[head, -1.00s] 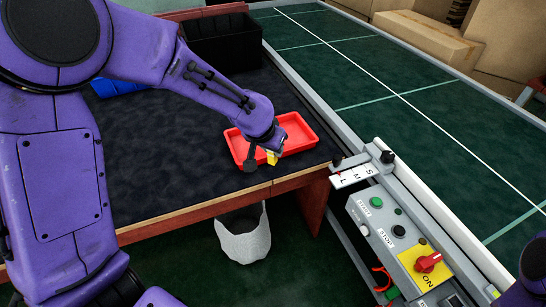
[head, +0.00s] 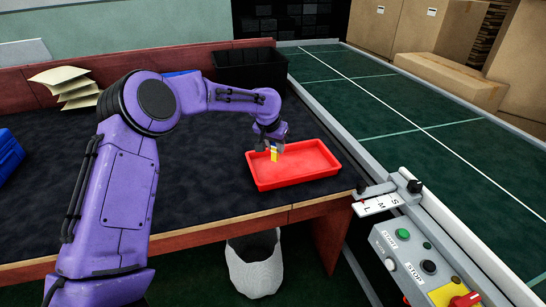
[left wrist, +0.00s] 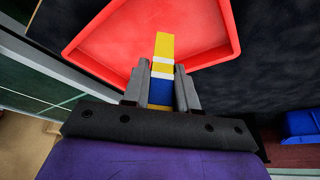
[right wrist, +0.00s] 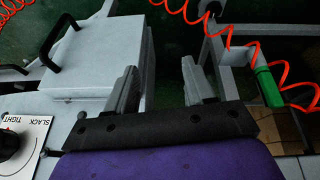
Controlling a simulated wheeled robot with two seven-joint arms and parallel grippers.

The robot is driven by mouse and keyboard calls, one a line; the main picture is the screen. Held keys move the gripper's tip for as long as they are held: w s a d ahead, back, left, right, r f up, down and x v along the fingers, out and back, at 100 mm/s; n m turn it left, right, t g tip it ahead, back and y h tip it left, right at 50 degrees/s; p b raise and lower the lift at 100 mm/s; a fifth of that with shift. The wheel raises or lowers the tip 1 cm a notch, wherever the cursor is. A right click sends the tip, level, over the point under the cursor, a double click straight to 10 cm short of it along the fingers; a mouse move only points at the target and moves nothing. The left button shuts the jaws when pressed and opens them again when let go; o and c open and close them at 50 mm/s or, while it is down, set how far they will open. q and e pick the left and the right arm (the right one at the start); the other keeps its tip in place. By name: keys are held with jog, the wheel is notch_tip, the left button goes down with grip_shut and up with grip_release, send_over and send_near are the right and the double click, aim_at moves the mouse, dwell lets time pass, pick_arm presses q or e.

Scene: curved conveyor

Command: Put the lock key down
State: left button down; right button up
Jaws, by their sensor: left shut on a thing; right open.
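The lock key (left wrist: 164,46), a narrow piece banded in yellow, white and blue, is between the fingers of my left gripper (left wrist: 161,78), which is shut on it. In the head view the key (head: 274,155) shows as a small yellow tip below my left gripper (head: 268,143), in front of the left part of a shallow red tray (head: 253,175). The red tray (left wrist: 105,40) also lies behind the key in the left wrist view. I cannot tell whether the key touches the tray. My right gripper (right wrist: 160,70) is open and empty in the right wrist view.
A black bin (head: 250,68) stands behind the tray on the dark tabletop (head: 200,190). A conveyor (head: 400,110) and a control panel (head: 425,265) are on the right. Below the table edge is a pale basket (head: 256,265). The tabletop left of the tray is clear.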

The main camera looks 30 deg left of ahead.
pick_arm(q)
jog(key=a+f, duration=0.1)
jog(key=w+a+f, duration=0.1)
jog(key=f, duration=0.1)
jog(key=w+a+f, duration=0.1)
jog(key=shift+w+f, duration=0.25)
jog(key=shift+f, duration=0.15)
jog(key=shift+w+a+f, duration=0.1)
jog(key=shift+a+f, duration=0.1)
jog(key=shift+f, duration=1.55)
jog(key=c, duration=0.9)
grip_release()
jog(key=v, duration=1.2)
jog(key=shift+d+r, duration=0.1)
